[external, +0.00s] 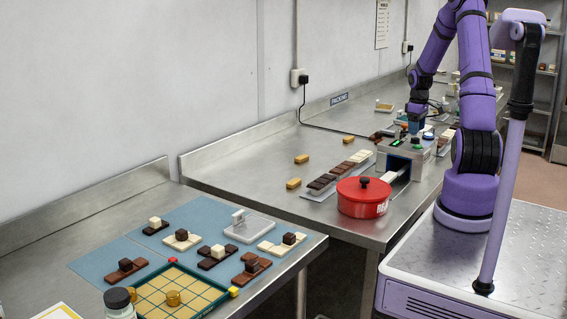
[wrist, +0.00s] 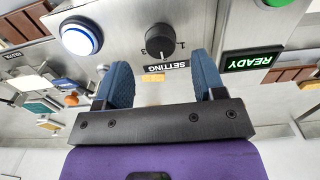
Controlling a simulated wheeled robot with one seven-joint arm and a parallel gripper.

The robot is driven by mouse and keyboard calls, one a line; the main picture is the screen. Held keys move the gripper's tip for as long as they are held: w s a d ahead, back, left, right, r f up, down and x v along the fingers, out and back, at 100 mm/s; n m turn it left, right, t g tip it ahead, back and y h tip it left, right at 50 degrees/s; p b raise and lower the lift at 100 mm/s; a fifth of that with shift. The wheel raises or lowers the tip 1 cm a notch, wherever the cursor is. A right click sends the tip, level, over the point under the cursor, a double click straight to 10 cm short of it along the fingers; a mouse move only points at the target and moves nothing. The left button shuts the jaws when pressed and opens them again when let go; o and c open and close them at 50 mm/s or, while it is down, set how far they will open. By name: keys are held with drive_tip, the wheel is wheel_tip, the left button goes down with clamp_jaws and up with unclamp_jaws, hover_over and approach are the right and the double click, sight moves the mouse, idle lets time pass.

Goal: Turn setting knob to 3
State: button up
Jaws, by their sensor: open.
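The black setting knob (wrist: 160,42) shows in the wrist view on a grey metal panel, above an upside-down SETTING label (wrist: 166,66). Small digits stand around it; I cannot surely tell which one its pointer faces. My gripper (wrist: 163,76) has its two blue fingers apart, with the knob just beyond the gap between their tips. Nothing is held, and I see no contact with the knob. In the external view my gripper (external: 415,124) points down over the control box (external: 414,152); the knob cannot be made out there.
A lit white-and-blue button (wrist: 81,37) and a green READY sign (wrist: 252,60) flank the knob. A green button (wrist: 279,3) is near the top edge. A red lidded pot (external: 363,204) and a chocolate-block row (external: 338,172) are beside the box.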

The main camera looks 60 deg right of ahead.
sight(415, 138)
drive_tip(key=shift+f, duration=2.05)
drive_tip(key=c, duration=0.9)
